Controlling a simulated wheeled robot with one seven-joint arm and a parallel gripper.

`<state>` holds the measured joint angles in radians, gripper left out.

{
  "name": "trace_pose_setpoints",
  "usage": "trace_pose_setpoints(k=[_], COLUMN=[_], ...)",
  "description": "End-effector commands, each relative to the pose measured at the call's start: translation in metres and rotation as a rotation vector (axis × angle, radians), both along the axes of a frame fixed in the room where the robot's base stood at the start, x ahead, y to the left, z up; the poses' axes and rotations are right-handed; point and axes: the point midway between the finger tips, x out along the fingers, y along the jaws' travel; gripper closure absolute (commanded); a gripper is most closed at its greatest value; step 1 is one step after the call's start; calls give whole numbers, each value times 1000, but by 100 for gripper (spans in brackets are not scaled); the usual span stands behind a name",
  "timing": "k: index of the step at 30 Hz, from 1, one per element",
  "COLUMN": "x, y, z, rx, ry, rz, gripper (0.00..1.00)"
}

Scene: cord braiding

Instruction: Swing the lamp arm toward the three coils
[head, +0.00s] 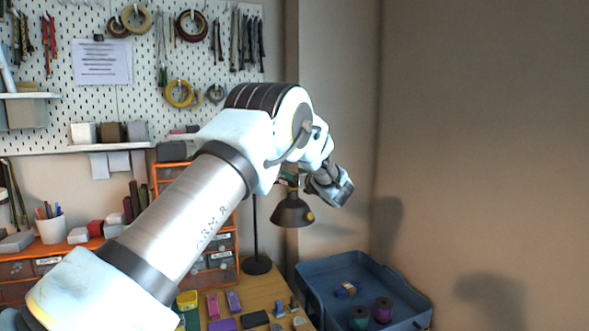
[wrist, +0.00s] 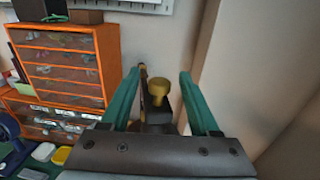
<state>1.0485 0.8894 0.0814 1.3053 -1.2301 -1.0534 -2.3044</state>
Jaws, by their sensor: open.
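The desk lamp has a dark shade (head: 293,212), a thin upright pole and a round base (head: 257,265) at the table's back edge. My gripper (head: 332,186) is just above and to the right of the shade. In the wrist view my gripper's teal fingers (wrist: 161,76) are spread apart. A brass-coloured knob (wrist: 159,88) and dark lamp parts show between them; I cannot tell whether they touch. A teal coil (head: 360,317), a purple coil (head: 383,309) and a smaller blue and tan item (head: 347,290), perhaps the third coil, lie in the blue tray (head: 312,290).
An orange drawer cabinet (wrist: 63,70) stands left of the lamp. Small purple, pink and dark blocks lie on the table (head: 262,290). A pegboard (head: 120,80) with hanging cords is behind. A wall corner is close on the right.

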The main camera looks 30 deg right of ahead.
Motion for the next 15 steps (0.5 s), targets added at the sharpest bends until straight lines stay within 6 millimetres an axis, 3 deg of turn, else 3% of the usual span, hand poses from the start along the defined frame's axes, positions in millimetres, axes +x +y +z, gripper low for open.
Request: trace_pose_setpoints(k=[8,15], x=[2,1], y=[0,0], z=[0,0], rx=[0,0], ry=[-1,-1], rz=[0,0], gripper=[38,64])
